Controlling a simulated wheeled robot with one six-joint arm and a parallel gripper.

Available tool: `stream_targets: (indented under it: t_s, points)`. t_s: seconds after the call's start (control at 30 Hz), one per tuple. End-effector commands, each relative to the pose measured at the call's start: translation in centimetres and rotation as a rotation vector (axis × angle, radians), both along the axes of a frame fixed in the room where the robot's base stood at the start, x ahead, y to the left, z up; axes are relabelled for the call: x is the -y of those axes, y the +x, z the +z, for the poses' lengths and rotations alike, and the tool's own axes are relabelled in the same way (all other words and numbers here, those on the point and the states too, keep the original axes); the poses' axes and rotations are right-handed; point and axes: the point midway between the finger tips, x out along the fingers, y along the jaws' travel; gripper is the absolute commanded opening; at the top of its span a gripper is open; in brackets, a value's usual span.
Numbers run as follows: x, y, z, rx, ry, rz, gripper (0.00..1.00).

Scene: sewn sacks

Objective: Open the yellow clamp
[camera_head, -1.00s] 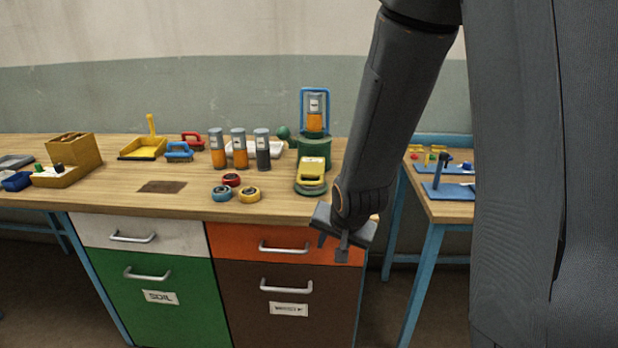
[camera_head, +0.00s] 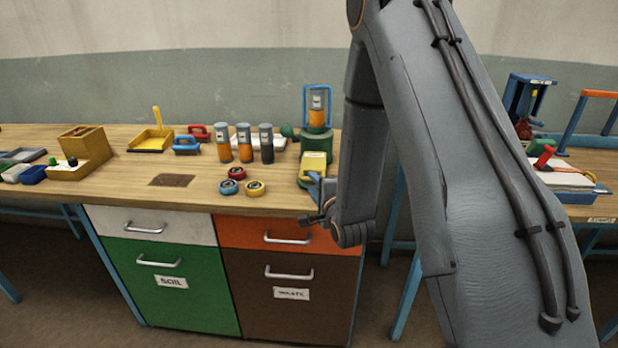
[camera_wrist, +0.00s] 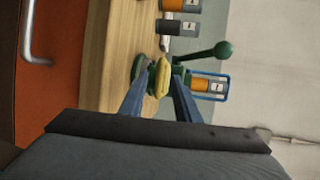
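The yellow clamp (camera_head: 313,163) sits on the front of a green round-based fixture (camera_head: 316,142) near the right end of the workbench. In the wrist view the yellow clamp (camera_wrist: 162,76) shows end-on between the tips of my two fingers. My gripper (camera_head: 316,187) is at the bench's front edge, just in front of the clamp, pointing at it. In the wrist view my gripper (camera_wrist: 163,82) has its fingers apart, one on each side of the clamp. I cannot tell whether they touch it.
A grey-and-orange canister (camera_head: 318,108) stands in the fixture's blue frame. A green ball-ended lever (camera_wrist: 222,50) sticks out beside the clamp. Several tape rolls (camera_head: 255,188) and canisters (camera_head: 245,142) stand to the left. Another bench (camera_head: 597,212) is at the right.

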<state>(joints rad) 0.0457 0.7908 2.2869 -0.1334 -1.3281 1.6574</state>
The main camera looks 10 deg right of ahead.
Motion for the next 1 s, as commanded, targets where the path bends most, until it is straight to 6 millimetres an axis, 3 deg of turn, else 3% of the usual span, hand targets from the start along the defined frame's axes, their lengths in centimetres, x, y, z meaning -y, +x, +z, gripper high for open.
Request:
stream_targets:
  t_s: [0.33, 0.7, 0.9, 1.0]
  points:
    - [-0.4, 4.6, -0.7, 0.000, -0.001, 0.000, 0.29]
    - [-0.4, 5.2, -1.0, -0.002, -0.002, 0.001, 0.29]
    - [-0.4, 5.2, -1.0, -0.003, -0.002, 0.000, 0.00]
    - [-0.5, 5.2, -1.0, -0.004, -0.002, 0.000, 0.00]
